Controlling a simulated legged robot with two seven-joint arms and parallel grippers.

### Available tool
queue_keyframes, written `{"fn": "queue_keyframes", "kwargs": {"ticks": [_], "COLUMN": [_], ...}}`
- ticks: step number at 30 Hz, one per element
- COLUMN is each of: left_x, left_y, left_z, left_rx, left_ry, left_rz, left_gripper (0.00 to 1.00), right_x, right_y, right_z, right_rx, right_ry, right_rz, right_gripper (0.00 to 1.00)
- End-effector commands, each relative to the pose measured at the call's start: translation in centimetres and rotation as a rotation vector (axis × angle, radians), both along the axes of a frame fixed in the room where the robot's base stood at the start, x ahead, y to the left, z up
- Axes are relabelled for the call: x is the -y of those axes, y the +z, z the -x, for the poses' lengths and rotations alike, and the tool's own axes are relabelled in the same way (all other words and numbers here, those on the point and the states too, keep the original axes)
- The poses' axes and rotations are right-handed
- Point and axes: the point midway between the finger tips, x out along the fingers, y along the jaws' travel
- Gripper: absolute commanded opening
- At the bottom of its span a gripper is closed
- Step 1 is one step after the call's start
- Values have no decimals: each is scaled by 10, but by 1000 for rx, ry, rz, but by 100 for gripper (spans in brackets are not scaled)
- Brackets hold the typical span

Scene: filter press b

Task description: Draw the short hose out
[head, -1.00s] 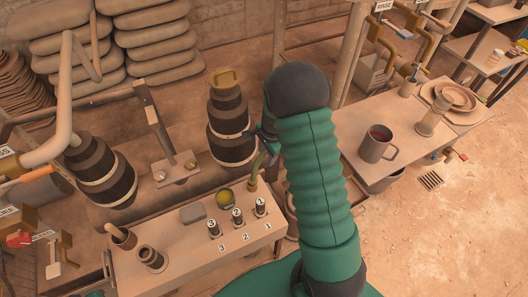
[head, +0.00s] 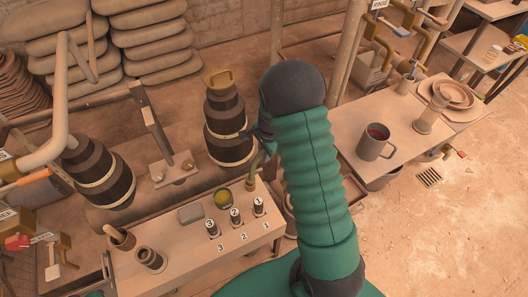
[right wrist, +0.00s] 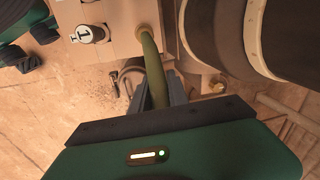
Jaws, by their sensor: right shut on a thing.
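The short hose (head: 257,164) is olive green and curved. Its lower end meets a brass-coloured fitting (head: 250,184) at the back right of the bench box (head: 185,242). In the right wrist view the hose (right wrist: 152,55) runs from the bench edge down between the fingers of my right gripper (right wrist: 155,97). The right gripper is shut on it; in the head view its forearm hides much of the gripper and the hose's upper part. Whether the lower end is still seated in the fitting I cannot tell. My left gripper is not in view.
A dark banded cylinder (head: 229,125) stands close behind the gripper. A side table (head: 350,120) with a mug (head: 375,142) is to the right.

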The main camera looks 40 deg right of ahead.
Motion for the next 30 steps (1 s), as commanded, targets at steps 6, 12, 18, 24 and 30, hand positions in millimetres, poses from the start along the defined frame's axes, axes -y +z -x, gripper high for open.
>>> {"fn": "queue_keyframes", "kwargs": {"ticks": [6, 12, 18, 24, 30], "left_x": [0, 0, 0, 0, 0], "left_y": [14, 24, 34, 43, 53], "left_z": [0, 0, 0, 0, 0], "left_rx": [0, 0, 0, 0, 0], "left_ry": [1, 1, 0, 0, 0], "left_rz": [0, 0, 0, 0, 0], "left_gripper": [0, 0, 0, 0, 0], "right_x": [3, 2, 2, 1, 2], "right_y": [17, 25, 34, 44, 53], "right_z": [-1, -2, -1, -1, -1], "right_rx": [7, 6, 6, 5, 6], "right_ry": [-1, -1, -1, 0, -1], "right_rz": [4, 3, 3, 3, 2], "right_gripper": [0, 0, 0, 0, 0]}}
